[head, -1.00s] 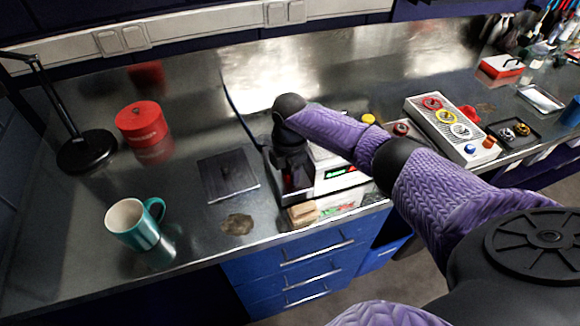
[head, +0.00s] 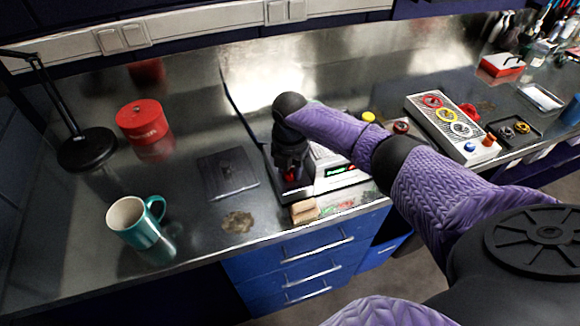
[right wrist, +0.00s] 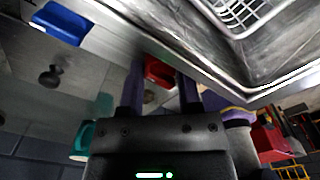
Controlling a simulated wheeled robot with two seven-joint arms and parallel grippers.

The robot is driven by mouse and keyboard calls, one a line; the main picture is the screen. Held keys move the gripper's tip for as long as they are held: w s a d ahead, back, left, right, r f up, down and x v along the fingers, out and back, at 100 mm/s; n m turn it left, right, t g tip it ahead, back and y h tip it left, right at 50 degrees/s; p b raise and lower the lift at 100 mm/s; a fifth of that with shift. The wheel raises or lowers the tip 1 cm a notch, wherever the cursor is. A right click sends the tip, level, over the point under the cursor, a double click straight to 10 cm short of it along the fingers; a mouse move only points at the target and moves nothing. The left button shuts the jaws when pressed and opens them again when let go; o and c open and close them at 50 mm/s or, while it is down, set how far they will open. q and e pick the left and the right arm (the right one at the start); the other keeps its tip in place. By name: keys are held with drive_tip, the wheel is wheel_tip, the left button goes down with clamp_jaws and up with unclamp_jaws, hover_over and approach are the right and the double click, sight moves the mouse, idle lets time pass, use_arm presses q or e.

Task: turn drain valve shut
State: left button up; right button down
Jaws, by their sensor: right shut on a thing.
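The bench machine (head: 340,183) has a pale front with a small lit green display. A red part, the drain valve handle (head: 290,177), shows at its left end, just below my right gripper (head: 290,168). The gripper points down at it and is shut on it, covering most of it. In the right wrist view, a red piece (right wrist: 158,70) shows between the two fingers of my right gripper (right wrist: 160,82). The angle of the handle is hard to read. My left gripper is not in view.
A dark square lid (head: 228,172) with a knob lies left of the machine. A teal mug (head: 140,228), a red tin (head: 142,122) and a black lamp base (head: 87,150) stand farther left. A wooden block (head: 304,211) sits close in front. A wire basket (right wrist: 238,12) shows in the tank.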

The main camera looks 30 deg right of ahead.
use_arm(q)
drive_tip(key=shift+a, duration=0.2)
use_arm(e)
drive_tip(key=shift+c, duration=1.4)
unclamp_jaws()
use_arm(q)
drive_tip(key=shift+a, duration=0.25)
use_arm(e)
wheel_tip(320, 180, up, 10)
drive_tip(key=shift+r+p, duration=0.1)
drive_tip(key=shift+p, duration=1)
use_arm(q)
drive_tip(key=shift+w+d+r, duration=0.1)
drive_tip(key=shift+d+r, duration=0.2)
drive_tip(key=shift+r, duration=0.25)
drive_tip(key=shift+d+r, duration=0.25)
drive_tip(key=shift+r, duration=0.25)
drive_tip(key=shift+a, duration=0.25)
